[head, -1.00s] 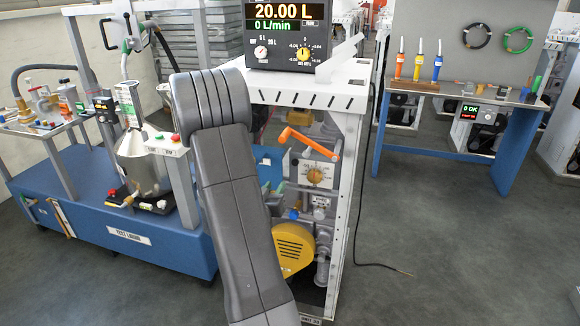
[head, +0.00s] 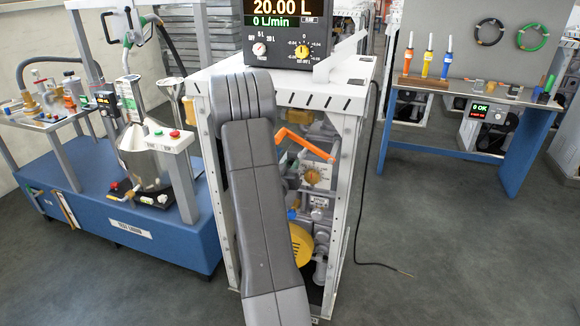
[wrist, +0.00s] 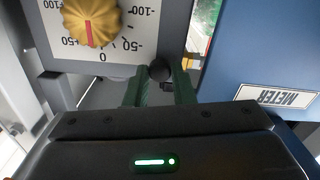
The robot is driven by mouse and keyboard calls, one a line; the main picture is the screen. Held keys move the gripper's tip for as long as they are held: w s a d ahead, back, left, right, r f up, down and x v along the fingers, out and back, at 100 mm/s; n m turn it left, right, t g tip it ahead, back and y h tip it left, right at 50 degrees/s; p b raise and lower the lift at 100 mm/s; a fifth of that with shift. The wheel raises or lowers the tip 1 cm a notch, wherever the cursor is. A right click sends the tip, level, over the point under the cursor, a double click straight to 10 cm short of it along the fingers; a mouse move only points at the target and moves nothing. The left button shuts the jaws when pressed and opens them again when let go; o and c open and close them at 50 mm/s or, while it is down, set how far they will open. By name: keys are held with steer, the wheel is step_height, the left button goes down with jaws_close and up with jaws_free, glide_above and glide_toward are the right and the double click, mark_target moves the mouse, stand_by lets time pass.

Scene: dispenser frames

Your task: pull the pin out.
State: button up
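In the wrist view a small black round knob (wrist: 160,70), which looks like the head of the pin, sits just off the corner of a pale dial plate (wrist: 120,50). My gripper (wrist: 160,88) has its two dark green fingers on either side of the knob, one left and one right. The knob about fills the gap between the fingertips. I cannot tell whether the fingers press on it or only stand around it. The pin's shaft is hidden. In the head view my gripper and the knob are hidden behind my grey arm.
A yellow dial (wrist: 91,20) is on the plate, and a blue panel labelled METER (wrist: 275,97) is at the right. In the head view the white dispenser frame (head: 345,175) holds an orange lever (head: 305,142) and pipework. A blue test cart (head: 150,225) stands left.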

jaws_close()
steer(key=shift+s+a+f+b, duration=0.15)
steer(key=shift+s+a+b, duration=0.05)
steer(key=shift+s+b, duration=0.35)
steer(key=shift+s+a, duration=0.1)
steer(key=shift+s, duration=0.3)
steer(key=shift+o, duration=1.6)
jaws_free()
steer(key=shift+o, duration=0.3)
steer(key=shift+s, duration=0.1)
steer(key=shift+a, duration=0.1)
steer(key=b+v, duration=0.2)
steer(key=v, duration=1.2)
steer(key=shift+r, duration=0.2)
